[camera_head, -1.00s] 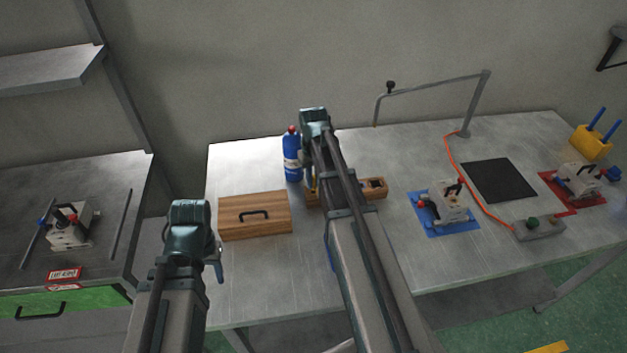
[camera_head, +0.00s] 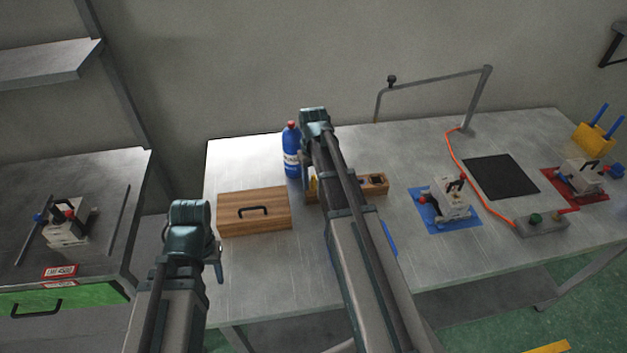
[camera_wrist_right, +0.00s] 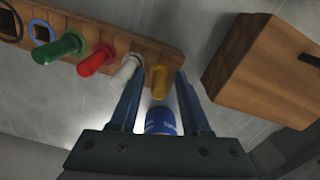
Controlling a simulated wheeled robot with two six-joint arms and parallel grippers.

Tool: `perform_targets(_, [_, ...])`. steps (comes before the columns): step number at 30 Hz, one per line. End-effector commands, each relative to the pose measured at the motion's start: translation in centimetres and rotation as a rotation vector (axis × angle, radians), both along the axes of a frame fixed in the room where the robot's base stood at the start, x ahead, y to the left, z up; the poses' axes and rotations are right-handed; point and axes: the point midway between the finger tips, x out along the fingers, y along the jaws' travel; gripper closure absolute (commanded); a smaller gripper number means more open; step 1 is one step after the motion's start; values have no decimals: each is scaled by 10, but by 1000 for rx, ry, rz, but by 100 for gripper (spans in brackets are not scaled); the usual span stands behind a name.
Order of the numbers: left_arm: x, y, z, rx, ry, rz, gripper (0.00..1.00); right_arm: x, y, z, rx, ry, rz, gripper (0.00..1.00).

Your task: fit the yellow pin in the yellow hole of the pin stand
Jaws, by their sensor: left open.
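The yellow pin (camera_wrist_right: 160,80) is upright at the end of the wooden pin stand (camera_wrist_right: 125,37) in the right wrist view, beside the white pin (camera_wrist_right: 126,70). Its lower end and the yellow hole are hidden, so how deep it sits cannot be told. My right gripper (camera_wrist_right: 159,82) is open, with a finger on each side of the yellow pin and gaps showing. In the head view, my right gripper (camera_head: 309,182) is over the left end of the stand (camera_head: 375,184), which my arm partly covers. My left gripper (camera_head: 217,262) is open and empty at the table's front.
A red pin (camera_wrist_right: 95,60) and green pin (camera_wrist_right: 60,48) stand farther along. A wooden box (camera_head: 254,222) is left of the stand and a blue bottle (camera_head: 291,155) behind. A blue mat (camera_head: 440,226) with a clamp lies right. The table's front left is clear.

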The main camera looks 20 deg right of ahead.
Motion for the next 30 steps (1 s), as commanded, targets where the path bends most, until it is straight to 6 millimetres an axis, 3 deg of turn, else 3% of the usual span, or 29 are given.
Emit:
perform_targets(14, [0,0,7,0,0,0,50,0,-2,7,-3,0,-1,47])
perform_targets(20, [0,0,26,0,0,0,50,0,-1,26,-3,0,-1,47])
perform_targets(30, [0,0,76,0,0,-1,50,0,0,76,-2,0,0,47])
